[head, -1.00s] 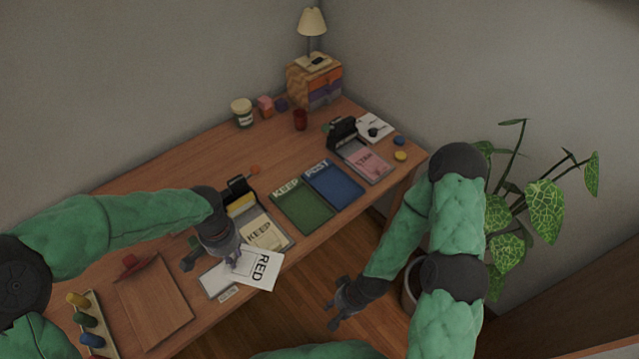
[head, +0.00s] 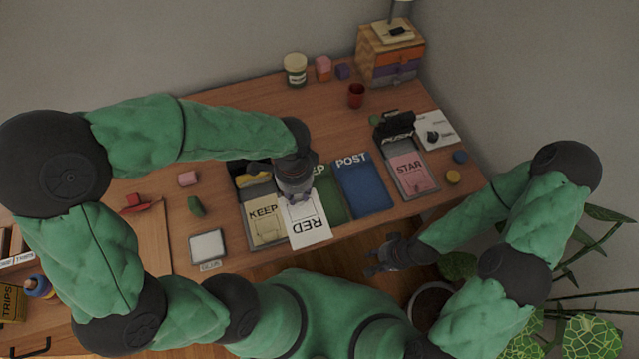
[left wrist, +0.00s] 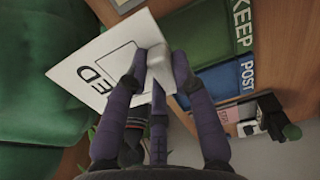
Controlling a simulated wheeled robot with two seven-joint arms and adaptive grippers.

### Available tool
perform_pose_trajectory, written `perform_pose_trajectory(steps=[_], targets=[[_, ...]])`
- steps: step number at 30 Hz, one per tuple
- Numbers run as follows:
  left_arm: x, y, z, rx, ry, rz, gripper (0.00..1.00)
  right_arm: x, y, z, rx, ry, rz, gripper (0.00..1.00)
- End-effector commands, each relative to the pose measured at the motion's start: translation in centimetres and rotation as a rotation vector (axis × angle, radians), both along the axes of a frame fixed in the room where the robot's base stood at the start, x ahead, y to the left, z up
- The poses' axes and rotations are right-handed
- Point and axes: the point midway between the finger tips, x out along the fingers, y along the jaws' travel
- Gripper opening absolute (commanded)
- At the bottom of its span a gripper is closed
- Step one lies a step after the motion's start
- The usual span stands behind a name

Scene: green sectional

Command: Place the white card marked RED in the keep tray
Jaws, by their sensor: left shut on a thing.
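The white card marked RED (head: 309,228) is pinched in my left gripper (head: 297,195), which is shut on its far end. The card also shows in the left wrist view (left wrist: 84,76), jutting out left of the fingers. In the head view it lies across the left part of the green keep tray (head: 331,203). The gripper and card hide part of the tray and its label. The tray's KEEP lettering shows in the left wrist view (left wrist: 242,28). Whether the card touches the tray cannot be told. My right gripper (head: 374,260) is open and empty off the desk's front edge.
The blue POST tray (head: 362,190) is right of the keep tray. A cream KEEP card (head: 266,222) lies in a holder to the left, and a pink STAR card (head: 408,168) to the right. A red cup (head: 356,95) stands behind. Bare wood lies behind the trays.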

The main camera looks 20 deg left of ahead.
Motion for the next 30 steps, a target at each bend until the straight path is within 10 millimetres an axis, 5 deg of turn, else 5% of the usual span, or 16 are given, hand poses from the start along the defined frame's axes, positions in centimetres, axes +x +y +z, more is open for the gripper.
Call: perform_pose_trajectory(steps=[12, 23, 30], targets=[[7.6, -0.9, -5.7, 0.001, 0.003, 0.002, 0.10, 0.0, 0.0, -3.4, 0.000, -0.001, 0.000, 0.40], [9.7, -1.1, -7.8, 0.000, 0.000, 0.002, 0.10, 0.1, 0.0, -4.3, 0.000, -0.001, 0.000, 0.40], [10.1, -1.1, -10.9, 0.000, 0.001, 0.002, 0.10, 0.1, 0.0, -6.3, 0.000, -0.001, 0.000, 0.40]])
